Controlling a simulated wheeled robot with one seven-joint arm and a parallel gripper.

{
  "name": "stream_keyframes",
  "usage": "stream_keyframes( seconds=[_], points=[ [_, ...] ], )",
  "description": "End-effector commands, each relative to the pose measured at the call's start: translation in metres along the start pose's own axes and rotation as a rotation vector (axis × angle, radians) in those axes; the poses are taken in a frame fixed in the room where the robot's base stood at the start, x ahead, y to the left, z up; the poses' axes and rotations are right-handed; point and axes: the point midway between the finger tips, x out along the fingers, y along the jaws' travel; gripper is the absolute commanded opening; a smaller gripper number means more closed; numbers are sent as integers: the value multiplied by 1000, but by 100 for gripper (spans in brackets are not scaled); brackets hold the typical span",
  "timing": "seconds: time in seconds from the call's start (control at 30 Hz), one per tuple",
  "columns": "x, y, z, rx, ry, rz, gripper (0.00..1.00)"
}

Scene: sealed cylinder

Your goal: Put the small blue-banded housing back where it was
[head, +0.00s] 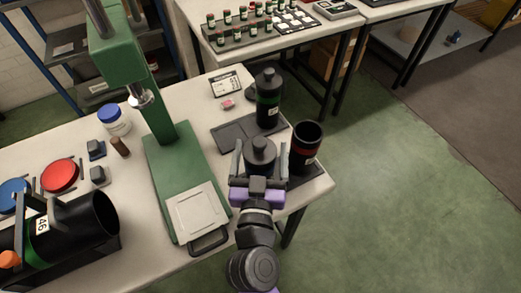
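My gripper (260,157) is at the table's right end, its fingers on either side of a dark, knob-topped cylinder (260,150). I cannot tell whether the fingers touch it, or whether it stands on the mat or is held above it. Its lower part is hidden behind my gripper, so no band colour shows; no blue band is visible on any housing. Close to its right stands a dark open-topped cylinder with a red band (304,155).
A dark flat tray (232,133) lies left of the green-banded housing. A green press (165,150) stands to the left. A large black cylinder marked 46 (75,225) lies in a cradle at far left. Red (60,176) and blue discs (14,194) lie nearby.

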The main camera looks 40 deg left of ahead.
Motion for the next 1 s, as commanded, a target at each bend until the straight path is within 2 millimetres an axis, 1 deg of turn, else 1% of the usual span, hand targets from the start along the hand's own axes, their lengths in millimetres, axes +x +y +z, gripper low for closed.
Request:
stream_keyframes(
  seconds=[0.17,0.27,0.3,0.37,0.7,0.83,1.0],
  points=[
    [0,0,-1,0,0,0,82],
    [0,0,-6,0,0,0,82],
    [-6,0,-1,0,-1,0,82],
    [-16,1,1,0,-2,0,82],
    [-86,0,1,1,-1,0,82],
    [-105,1,0,1,-1,1,82],
    [-118,0,-2,0,-1,0,82]
  ],
)
